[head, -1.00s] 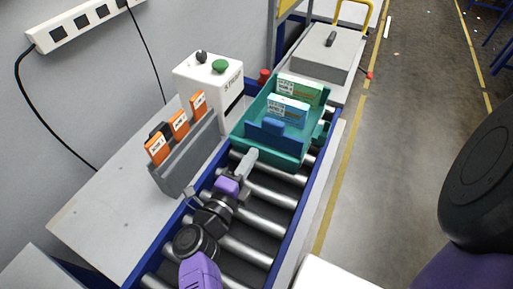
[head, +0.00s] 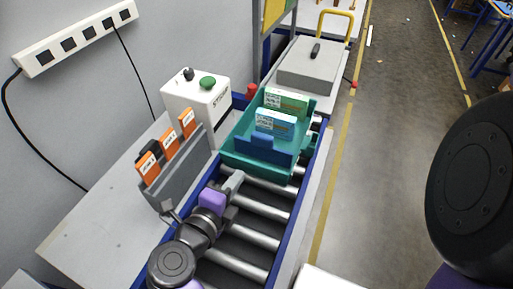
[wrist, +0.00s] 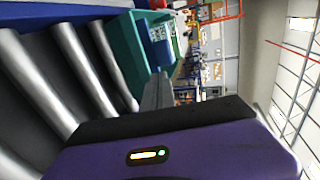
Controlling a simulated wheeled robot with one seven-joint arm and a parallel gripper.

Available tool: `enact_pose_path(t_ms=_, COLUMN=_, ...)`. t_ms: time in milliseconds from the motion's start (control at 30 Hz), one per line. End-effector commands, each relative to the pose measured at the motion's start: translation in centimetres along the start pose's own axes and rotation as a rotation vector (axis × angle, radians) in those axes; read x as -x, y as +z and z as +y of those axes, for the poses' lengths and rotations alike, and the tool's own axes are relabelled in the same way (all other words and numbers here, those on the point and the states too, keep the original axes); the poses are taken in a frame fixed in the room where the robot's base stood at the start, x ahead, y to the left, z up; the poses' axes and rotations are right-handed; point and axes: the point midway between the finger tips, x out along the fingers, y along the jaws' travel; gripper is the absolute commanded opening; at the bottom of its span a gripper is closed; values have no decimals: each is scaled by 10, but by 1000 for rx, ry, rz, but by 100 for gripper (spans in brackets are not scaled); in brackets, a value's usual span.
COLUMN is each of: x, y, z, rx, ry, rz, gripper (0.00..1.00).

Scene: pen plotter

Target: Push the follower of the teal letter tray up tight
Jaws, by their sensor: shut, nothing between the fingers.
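The teal letter tray (head: 258,171) sits on the roller conveyor. A green-and-white letter pack (head: 287,100) and a light-blue one (head: 275,123) stand upright in it. The dark-blue follower (head: 262,147) stands on the near side of the light-blue pack; I cannot tell whether they touch. My gripper (head: 235,179) is shut and empty, low over the rollers just short of the tray's near wall. In the wrist view, my shut fingers (wrist: 157,91) point toward the teal tray (wrist: 122,50), with the blue follower (wrist: 160,50) beyond them.
A grey rack (head: 181,168) with orange-labelled cards stands left of the conveyor. A white control box (head: 196,103) with a green button is behind it. A grey lidded case (head: 311,65) lies beyond the tray. Blue conveyor rails run along both sides.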

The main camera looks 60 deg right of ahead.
Motion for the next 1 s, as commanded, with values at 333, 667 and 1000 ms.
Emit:
enact_pose_path(t_ms=333, x=-35, y=-1, z=-2, rx=35, ry=-1, rz=6, gripper=0)
enact_pose_path(t_ms=667, x=-100, y=-2, z=-1, rx=35, ry=0, rz=6, gripper=0)
enact_pose_path(t_ms=1000, x=-136, y=-1, z=-10, rx=35, ry=1, rz=3, gripper=0)
